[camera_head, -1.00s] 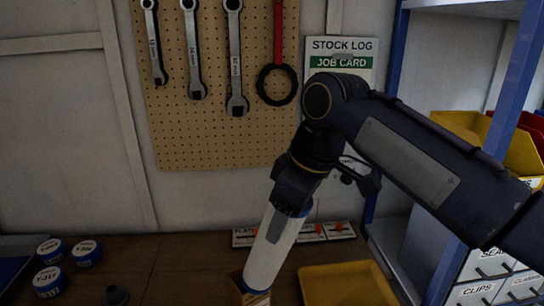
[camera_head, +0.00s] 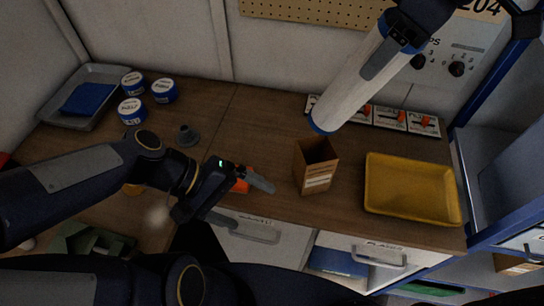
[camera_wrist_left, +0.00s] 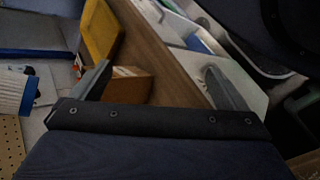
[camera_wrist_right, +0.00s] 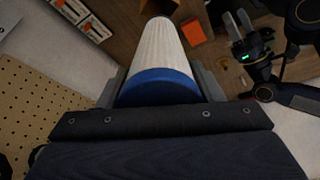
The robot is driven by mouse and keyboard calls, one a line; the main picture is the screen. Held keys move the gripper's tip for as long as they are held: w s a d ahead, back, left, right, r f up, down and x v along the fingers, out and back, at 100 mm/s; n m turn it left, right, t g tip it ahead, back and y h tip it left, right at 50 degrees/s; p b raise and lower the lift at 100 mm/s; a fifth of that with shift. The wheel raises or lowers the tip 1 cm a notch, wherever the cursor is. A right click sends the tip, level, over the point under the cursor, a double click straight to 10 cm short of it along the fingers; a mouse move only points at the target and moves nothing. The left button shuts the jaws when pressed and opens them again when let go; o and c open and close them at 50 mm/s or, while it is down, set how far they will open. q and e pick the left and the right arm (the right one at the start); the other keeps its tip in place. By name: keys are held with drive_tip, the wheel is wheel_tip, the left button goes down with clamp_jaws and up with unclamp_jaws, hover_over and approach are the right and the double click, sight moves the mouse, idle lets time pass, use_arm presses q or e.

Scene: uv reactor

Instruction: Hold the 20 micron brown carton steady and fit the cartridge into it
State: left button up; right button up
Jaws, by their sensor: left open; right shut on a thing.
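The brown carton (camera_head: 316,178) stands upright and open-topped on the bench; its label is too small to read. My right gripper (camera_head: 396,42) is shut on the upper end of the white cartridge (camera_head: 352,88). The cartridge has blue ends and hangs tilted, its lower end above and slightly right of the carton's mouth, apart from it in the picture. It also fills the middle of the right wrist view (camera_wrist_right: 157,48). My left gripper (camera_head: 258,206) is open and empty, left of and in front of the carton. The left wrist view shows the carton (camera_wrist_left: 130,86) near one finger.
A yellow tray (camera_head: 410,190) lies right of the carton. Cards with red marks (camera_head: 390,118) line the back. An orange item (camera_head: 241,184) lies by my left gripper.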

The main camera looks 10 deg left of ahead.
use_arm(q)
drive_tip(key=w+d+n+h, duration=0.4)
drive_tip(key=n+h, duration=0.1)
drive_tip(key=n, duration=0.1)
drive_tip(key=n+t+h, duration=0.1)
drive_tip(key=n+t, duration=0.6)
drive_tip(key=n, duration=0.4)
approach(331, 149)
drive_tip(key=x, duration=0.7)
drive_tip(key=shift+w+d, duration=0.2)
drive_tip(key=shift+d, duration=0.05)
